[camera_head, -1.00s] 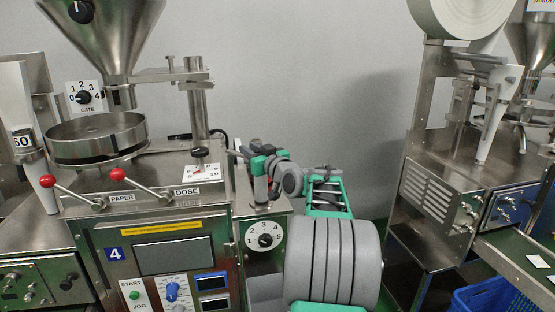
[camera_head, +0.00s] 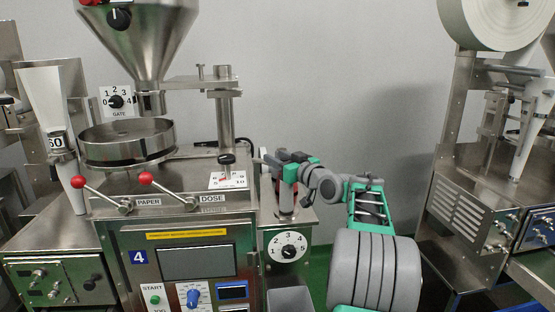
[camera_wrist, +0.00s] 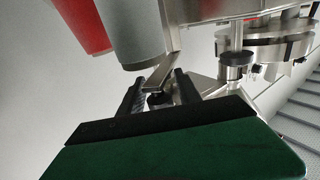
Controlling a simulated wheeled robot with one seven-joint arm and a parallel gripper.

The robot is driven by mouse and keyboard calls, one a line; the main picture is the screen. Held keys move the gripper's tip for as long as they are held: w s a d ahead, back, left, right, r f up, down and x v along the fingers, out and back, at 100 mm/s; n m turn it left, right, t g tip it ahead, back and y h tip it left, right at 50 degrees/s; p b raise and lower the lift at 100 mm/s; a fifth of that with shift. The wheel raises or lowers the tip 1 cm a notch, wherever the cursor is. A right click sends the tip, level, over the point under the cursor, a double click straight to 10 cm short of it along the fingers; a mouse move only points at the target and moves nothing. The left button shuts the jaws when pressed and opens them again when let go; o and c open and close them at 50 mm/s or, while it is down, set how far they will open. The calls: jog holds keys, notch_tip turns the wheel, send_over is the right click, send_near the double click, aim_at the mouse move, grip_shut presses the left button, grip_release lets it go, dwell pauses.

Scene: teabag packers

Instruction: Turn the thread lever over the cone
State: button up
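A flat metal lever (camera_wrist: 162,72) shows in the wrist view, lying at a slant between the two dark fingers of my gripper (camera_wrist: 160,92). The fingers stand apart on either side of it; whether they touch it is not clear. A black knob (camera_wrist: 158,99) sits just behind the lever, between the fingers. A grey cone-like body (camera_wrist: 136,28) is beside the lever, with a red one (camera_wrist: 88,24) to its left.
The packing machine has a steel hopper (camera_head: 140,40), a round pan (camera_head: 127,142) and two red-knobbed levers (camera_head: 146,178) left of my gripper. A black knob on a scale plate (camera_head: 228,180) is close by. A second machine (camera_head: 470,200) stands right, beyond a gap.

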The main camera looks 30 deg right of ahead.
jog(key=shift+o, duration=0.4)
jog(key=shift+s+d, duration=0.1)
jog(key=s+b, duration=0.1)
jog(key=s, duration=0.6)
jog(key=shift+s+d, duration=0.25)
jog(key=shift+s, duration=0.1)
